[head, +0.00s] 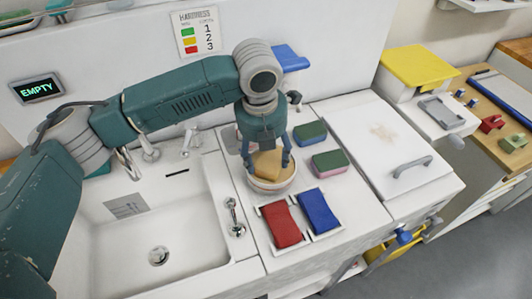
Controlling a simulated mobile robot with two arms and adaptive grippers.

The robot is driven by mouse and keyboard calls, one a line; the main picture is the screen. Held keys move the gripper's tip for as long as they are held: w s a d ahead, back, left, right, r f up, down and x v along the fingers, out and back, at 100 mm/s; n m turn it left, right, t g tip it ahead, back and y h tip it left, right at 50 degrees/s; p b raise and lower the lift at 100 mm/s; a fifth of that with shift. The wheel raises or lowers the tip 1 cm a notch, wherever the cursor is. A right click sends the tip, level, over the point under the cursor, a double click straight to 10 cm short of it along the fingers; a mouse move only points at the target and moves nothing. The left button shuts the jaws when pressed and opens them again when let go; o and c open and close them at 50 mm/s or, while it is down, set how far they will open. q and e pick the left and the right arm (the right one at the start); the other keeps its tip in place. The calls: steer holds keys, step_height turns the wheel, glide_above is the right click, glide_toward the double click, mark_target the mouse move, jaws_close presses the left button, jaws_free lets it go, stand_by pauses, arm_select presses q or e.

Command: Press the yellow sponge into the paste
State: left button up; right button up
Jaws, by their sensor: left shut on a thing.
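My left gripper (268,167) is pointed down over a round, pale tub (272,187) on the white counter. It is shut on the yellow sponge (267,161), a tan-yellow block between its two dark fingers. The sponge is at the tub's mouth, within its rim as seen from here. The paste is mostly hidden by the sponge and fingers, and I cannot tell whether the sponge touches it. My right gripper is not in view.
Red (281,225) and blue (319,211) cloths lie in front. A sink (140,215) is at left. A white lid with a handle (385,145) is at right.

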mark_target(266, 157)
arm_select(q)
steer(key=shift+s+f+p, duration=0.1)
steer(key=shift+f+p, duration=0.1)
steer(key=shift+p, duration=0.15)
stand_by(1.3)
step_height(266, 157, up, 7)
steer(key=p, duration=0.8)
steer(key=shift+r, duration=0.2)
steer(key=shift+f, duration=0.1)
stand_by(0.5)
